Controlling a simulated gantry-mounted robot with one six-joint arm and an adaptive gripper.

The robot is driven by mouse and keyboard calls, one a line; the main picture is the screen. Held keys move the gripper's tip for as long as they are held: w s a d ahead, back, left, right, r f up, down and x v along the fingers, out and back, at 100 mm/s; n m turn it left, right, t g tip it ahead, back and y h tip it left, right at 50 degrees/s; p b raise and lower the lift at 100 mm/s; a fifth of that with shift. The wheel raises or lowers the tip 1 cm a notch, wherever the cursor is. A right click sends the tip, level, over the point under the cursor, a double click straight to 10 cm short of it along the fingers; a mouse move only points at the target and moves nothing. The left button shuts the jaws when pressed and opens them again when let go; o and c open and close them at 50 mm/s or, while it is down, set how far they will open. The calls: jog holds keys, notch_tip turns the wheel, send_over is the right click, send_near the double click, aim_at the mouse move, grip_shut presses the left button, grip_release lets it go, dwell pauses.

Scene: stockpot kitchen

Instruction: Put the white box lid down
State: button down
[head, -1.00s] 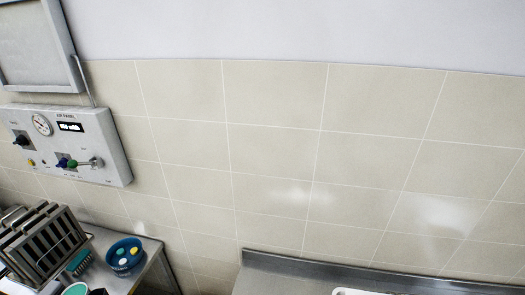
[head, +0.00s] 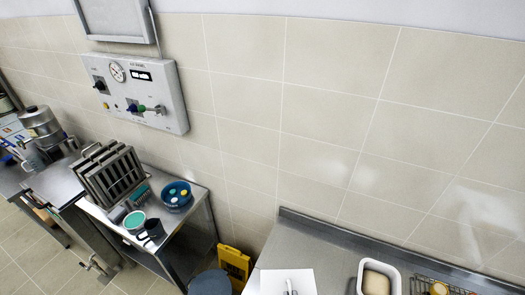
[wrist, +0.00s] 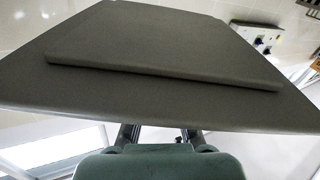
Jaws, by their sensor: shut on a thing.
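In the wrist view my gripper (wrist: 162,133) is shut on the edge of a wide flat panel, which I take to be the white box lid (wrist: 150,95). It looks dark grey-green in shade, with a raised flat slab across its face. It fills most of the wrist view and hides much of what lies beyond. The fingertips are mostly hidden behind its near edge. Neither my gripper nor the held lid can be made out in the head view. The box itself cannot be made out.
A metal counter (head: 335,250) holds a flat white sheet or board (head: 270,284), a white tray (head: 394,280) of food and a wire rack (head: 465,291). A side table at left carries a slotted rack (head: 110,178) and a blue bowl (head: 174,203). A control panel (head: 165,90) hangs on the wall.

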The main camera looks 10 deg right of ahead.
jog(key=w+a+n+y, duration=0.2)
jog(key=w+a+y, duration=0.1)
jog(key=a, duration=0.9)
jog(key=shift+w+a, duration=0.2)
jog(key=shift+w, duration=0.1)
jog(key=shift+r, duration=0.1)
jog(key=shift+d, duration=0.1)
dwell(0.4)
